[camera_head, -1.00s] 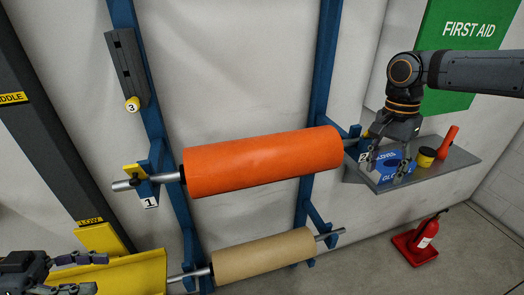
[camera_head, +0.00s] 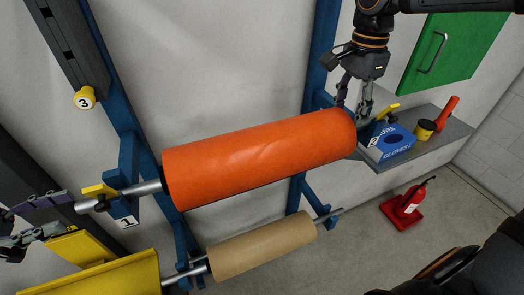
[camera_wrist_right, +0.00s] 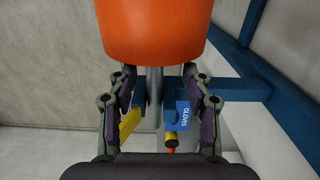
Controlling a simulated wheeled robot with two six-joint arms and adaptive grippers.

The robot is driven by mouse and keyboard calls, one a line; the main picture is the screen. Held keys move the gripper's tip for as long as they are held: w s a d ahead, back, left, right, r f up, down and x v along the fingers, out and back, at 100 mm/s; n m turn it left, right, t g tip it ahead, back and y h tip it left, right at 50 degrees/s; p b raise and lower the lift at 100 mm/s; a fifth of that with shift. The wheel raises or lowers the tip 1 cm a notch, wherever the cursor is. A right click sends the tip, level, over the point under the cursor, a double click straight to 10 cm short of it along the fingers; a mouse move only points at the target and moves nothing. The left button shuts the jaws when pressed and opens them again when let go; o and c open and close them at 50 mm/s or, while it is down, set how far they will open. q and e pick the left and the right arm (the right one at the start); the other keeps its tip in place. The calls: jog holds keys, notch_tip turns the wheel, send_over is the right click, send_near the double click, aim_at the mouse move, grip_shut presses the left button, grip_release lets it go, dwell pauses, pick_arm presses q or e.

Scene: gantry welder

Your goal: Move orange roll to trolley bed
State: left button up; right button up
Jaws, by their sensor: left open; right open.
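The orange roll (camera_head: 260,155) lies on its metal shaft (camera_head: 145,187) across the upper blue brackets, marked 1 and 2. My left gripper (camera_head: 66,213) is open at the shaft's left end, its fingers on either side of the line of the shaft; I cannot tell whether they touch it. My right gripper (camera_head: 356,100) is open just past the roll's right end. In the right wrist view the shaft (camera_wrist_right: 154,88) runs between its parted fingers (camera_wrist_right: 157,90), clear of both. The yellow trolley bed (camera_head: 110,277) is at the lower left, partly out of frame.
A tan roll (camera_head: 262,246) sits on the lower brackets. Yellow latches stand by the left bracket (camera_head: 99,191) and right bracket (camera_head: 388,112). A shelf (camera_head: 445,143) holds a blue gloves box (camera_head: 393,147). A yellow knob (camera_head: 84,98) is upper left.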

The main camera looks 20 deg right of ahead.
aim_at(77, 209)
pick_arm(q)
jog(key=d, duration=0.3)
jog(key=s+d, duration=0.1)
jog(key=d, duration=0.1)
jog(key=shift+s+r, duration=0.1)
jog(key=shift+r, duration=0.2)
pick_arm(e)
jog(key=f, duration=0.2)
jog(key=s+f, duration=0.1)
jog(key=f, duration=0.1)
jog(key=shift+s+d+f, duration=0.1)
jog(key=shift+d, duration=0.2)
pick_arm(q)
jog(key=shift+d, duration=0.35)
pick_arm(e)
jog(key=shift+f, duration=0.35)
pick_arm(q)
jog(key=shift+w+d+f, duration=0.15)
jog(key=shift+w+d, duration=0.1)
jog(key=shift+w, duration=0.15)
pick_arm(e)
jog(key=shift+w+a+f, duration=0.2)
jog(key=shift+w+f, duration=0.15)
jog(key=shift+f, duration=0.1)
pick_arm(q)
jog(key=shift+s, duration=0.15)
pick_arm(e)
jog(key=shift+s, duration=0.15)
